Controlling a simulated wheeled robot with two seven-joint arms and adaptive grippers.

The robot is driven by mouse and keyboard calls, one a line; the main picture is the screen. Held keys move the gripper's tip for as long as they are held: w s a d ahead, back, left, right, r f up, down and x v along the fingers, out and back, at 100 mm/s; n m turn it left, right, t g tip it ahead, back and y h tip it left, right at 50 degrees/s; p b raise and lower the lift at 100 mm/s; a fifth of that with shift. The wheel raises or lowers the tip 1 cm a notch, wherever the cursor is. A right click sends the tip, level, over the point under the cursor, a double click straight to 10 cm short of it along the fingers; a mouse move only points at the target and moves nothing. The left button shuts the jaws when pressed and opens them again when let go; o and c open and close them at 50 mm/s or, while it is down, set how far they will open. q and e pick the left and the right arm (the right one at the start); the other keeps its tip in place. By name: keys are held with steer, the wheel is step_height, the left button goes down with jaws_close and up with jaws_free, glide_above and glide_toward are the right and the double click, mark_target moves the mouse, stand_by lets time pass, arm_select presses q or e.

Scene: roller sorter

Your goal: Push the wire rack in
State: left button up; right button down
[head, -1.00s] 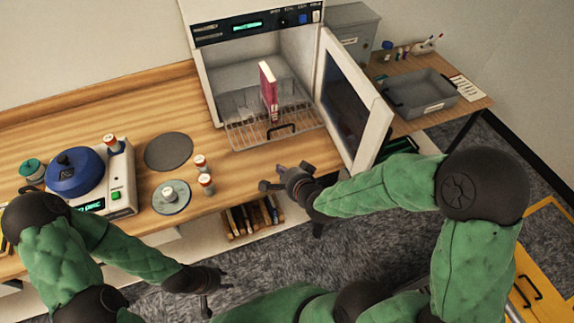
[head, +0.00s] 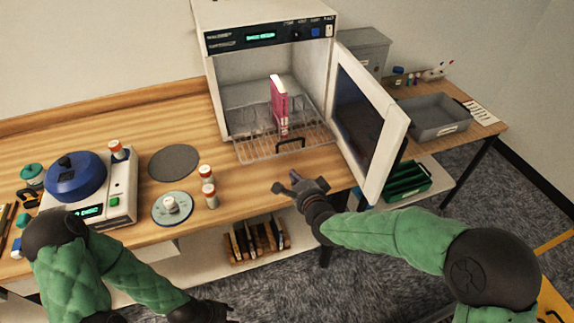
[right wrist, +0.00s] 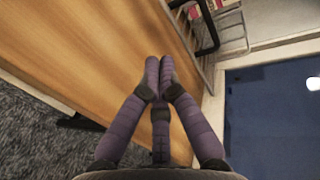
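The wire rack (head: 256,150) sticks out of the open front of the white oven (head: 216,75), over the wooden counter. A dark handle (head: 290,144) is at its front edge. A red book-like block (head: 279,108) stands upright on it. My right gripper (head: 290,183) is in front of the rack, apart from it, near the counter's front edge. In the right wrist view its fingertips (right wrist: 160,66) meet with nothing between them; the rack (right wrist: 203,62) and its handle (right wrist: 207,27) are beyond them. My left gripper (head: 222,311) is low, partly cut off by the picture's bottom edge.
The oven door (head: 366,120) stands open on the right, close to my right forearm. On the counter's left are a blue-topped device (head: 75,175), a dark disc (head: 173,162) and red-capped vials (head: 208,185). A grey tray (head: 438,119) sits on the right table.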

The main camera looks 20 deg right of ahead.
steer(key=x, duration=0.2)
steer(key=b+x, duration=0.1)
steer(key=x, duration=0.3)
steer(key=shift+w+r+b, duration=0.2)
steer(key=shift+w+b, duration=0.05)
steer(key=shift+b, duration=0.15)
steer(key=shift+w+r, duration=0.1)
steer(key=shift+w, duration=0.5)
